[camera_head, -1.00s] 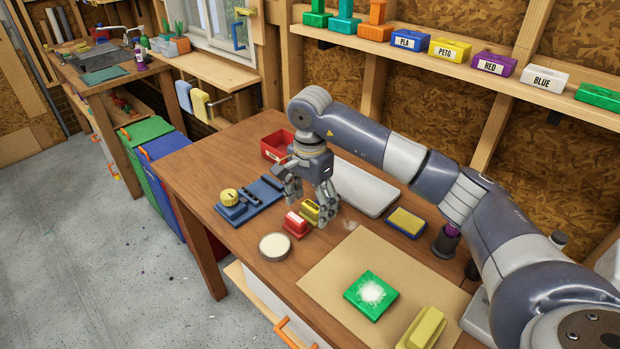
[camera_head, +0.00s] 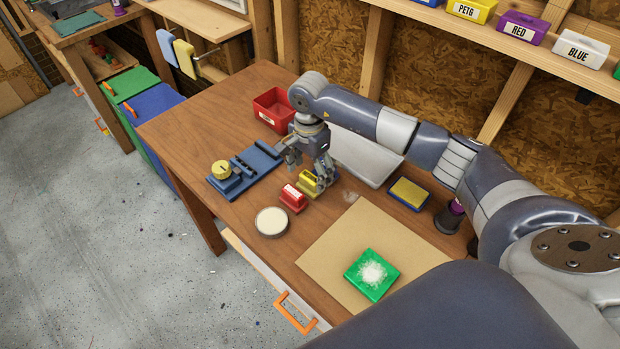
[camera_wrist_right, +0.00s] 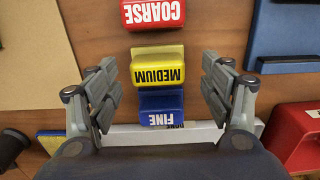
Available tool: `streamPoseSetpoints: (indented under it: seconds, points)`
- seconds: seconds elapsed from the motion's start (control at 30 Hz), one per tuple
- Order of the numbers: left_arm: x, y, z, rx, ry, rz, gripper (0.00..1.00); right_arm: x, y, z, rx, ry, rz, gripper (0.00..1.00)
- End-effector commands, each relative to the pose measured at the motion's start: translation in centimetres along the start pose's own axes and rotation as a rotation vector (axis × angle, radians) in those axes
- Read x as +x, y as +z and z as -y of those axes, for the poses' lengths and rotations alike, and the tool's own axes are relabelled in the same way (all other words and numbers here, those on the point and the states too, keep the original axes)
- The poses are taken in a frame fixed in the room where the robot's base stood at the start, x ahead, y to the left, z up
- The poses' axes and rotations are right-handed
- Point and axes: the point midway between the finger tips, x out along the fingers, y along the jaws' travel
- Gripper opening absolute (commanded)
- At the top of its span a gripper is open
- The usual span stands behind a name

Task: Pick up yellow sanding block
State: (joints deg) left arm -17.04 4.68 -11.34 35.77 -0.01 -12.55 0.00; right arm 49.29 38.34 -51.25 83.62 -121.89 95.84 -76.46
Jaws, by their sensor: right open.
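The yellow sanding block (camera_head: 308,183), marked MEDIUM, sits on the workbench beside the red COARSE block (camera_head: 293,198). In the right wrist view the yellow block (camera_wrist_right: 157,65) lies between the red block (camera_wrist_right: 153,13) and a blue FINE block (camera_wrist_right: 161,107). My right gripper (camera_head: 307,172) is low over this row, its fingers apart. In the wrist view the open fingers (camera_wrist_right: 163,88) stand on either side of the yellow and blue blocks, with gaps to both sides. In the head view the gripper hides the blue block. My left gripper is not in view.
A blue tool holder (camera_head: 245,170) and a round cream-topped disc (camera_head: 272,222) lie near the row. A red bin (camera_head: 274,105) stands behind, a pale flat slab (camera_head: 365,154) to the right. A tan mat (camera_head: 330,248) carries a green block (camera_head: 371,272) with white powder.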

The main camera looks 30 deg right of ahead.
Motion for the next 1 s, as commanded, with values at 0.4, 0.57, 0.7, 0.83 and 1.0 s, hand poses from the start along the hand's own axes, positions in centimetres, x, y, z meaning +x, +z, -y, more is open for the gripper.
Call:
streamPoseSetpoints:
  seconds: [0.4, 0.57, 0.7, 0.83, 1.0]
  points:
    - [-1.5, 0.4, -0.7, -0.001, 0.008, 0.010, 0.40, 2.8, -0.1, -0.1, 0.001, -0.002, -0.001, 0.73]
    - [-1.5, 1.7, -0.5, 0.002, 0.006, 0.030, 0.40, 2.8, -0.1, -0.1, 0.001, -0.001, -0.001, 0.53]
    - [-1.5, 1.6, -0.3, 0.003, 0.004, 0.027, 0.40, 2.7, -0.1, -0.1, 0.001, -0.001, -0.001, 0.25]
    - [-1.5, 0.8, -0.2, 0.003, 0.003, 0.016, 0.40, 2.7, -0.1, -0.1, 0.001, -0.001, -0.001, 0.25]
    - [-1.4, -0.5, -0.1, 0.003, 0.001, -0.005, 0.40, 2.7, -0.1, -0.1, 0.001, -0.002, -0.001, 0.25]
